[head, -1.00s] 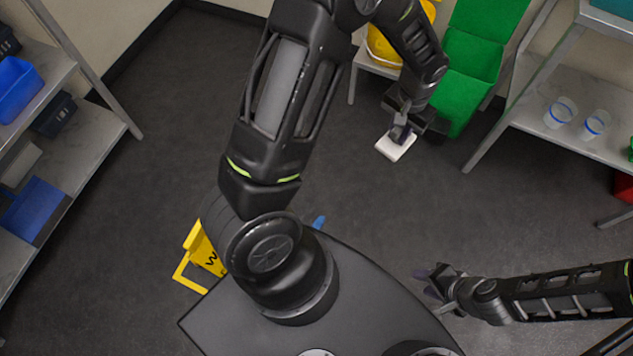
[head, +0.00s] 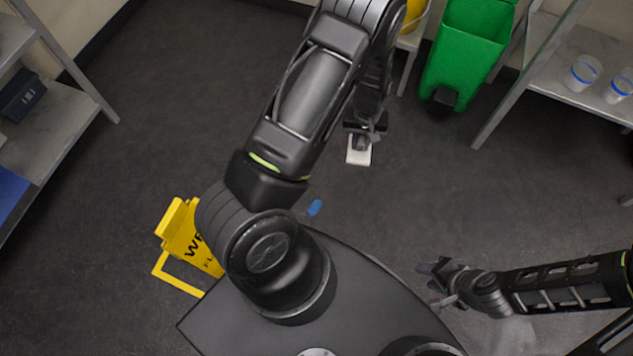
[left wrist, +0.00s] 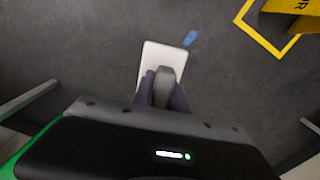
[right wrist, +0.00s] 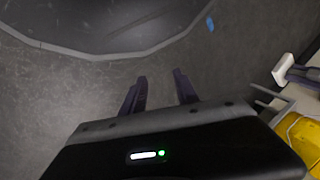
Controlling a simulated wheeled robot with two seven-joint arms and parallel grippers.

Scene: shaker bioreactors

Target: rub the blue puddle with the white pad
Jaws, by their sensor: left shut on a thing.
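The blue puddle (head: 314,207) is a small patch on the dark floor, just beyond the front edge of my base. It also shows in the left wrist view (left wrist: 190,38) and the right wrist view (right wrist: 210,24). My left gripper (head: 361,138) is shut on the grey handle of the white pad (head: 358,156). In the left wrist view the pad (left wrist: 152,56) hangs between the fingers (left wrist: 163,92), apart from the puddle. Its height above the floor is hard to tell. My right gripper (head: 436,282) is open and empty at the right; its spread fingers show in the right wrist view (right wrist: 160,92).
A yellow wet-floor sign (head: 190,240) stands left of the puddle. A green bin (head: 465,45) and a shelf with clear cups (head: 582,73) are at the back right. Another shelf (head: 60,125) is at the left. The floor between pad and puddle is clear.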

